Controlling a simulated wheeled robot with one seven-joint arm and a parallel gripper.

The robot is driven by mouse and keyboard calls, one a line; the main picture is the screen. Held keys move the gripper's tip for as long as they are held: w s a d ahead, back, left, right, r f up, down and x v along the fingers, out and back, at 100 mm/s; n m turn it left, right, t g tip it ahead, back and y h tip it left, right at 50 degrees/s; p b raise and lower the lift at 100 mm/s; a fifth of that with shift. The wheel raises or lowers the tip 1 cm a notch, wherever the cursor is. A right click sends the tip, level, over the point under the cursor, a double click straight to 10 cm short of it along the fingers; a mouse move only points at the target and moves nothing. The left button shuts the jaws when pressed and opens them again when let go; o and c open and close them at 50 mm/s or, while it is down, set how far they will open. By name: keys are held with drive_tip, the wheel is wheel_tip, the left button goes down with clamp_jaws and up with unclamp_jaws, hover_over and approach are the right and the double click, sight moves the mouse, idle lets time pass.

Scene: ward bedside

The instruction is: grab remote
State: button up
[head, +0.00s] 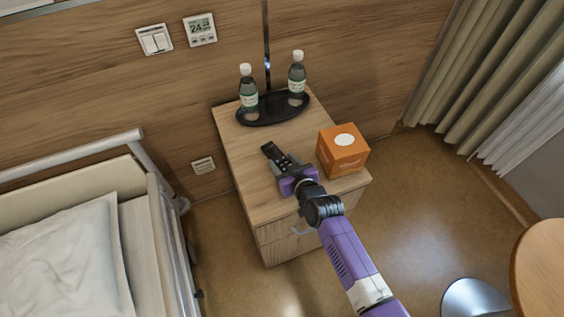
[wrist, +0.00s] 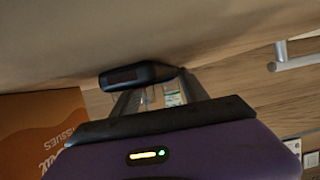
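The black remote (head: 270,151) lies on the wooden bedside cabinet's top (head: 247,150), in front of the dark tray. Its far end sticks out beyond my gripper (head: 285,166), which covers the near part. In the wrist view, which is upside down, a dark end of the remote (wrist: 138,75) shows close by the fingertips of my gripper (wrist: 155,88). The grey fingers stand apart, with a gap through which the background shows. I cannot tell whether the fingers touch the remote.
An orange tissue box (head: 342,152) stands close to the right of my gripper; it also shows in the wrist view (wrist: 40,125). Two bottles (head: 249,90) (head: 297,76) stand on a dark tray (head: 272,108) at the back. A bed (head: 70,240) is at left, a round table (head: 545,265) at right.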

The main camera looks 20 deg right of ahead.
clamp_jaws()
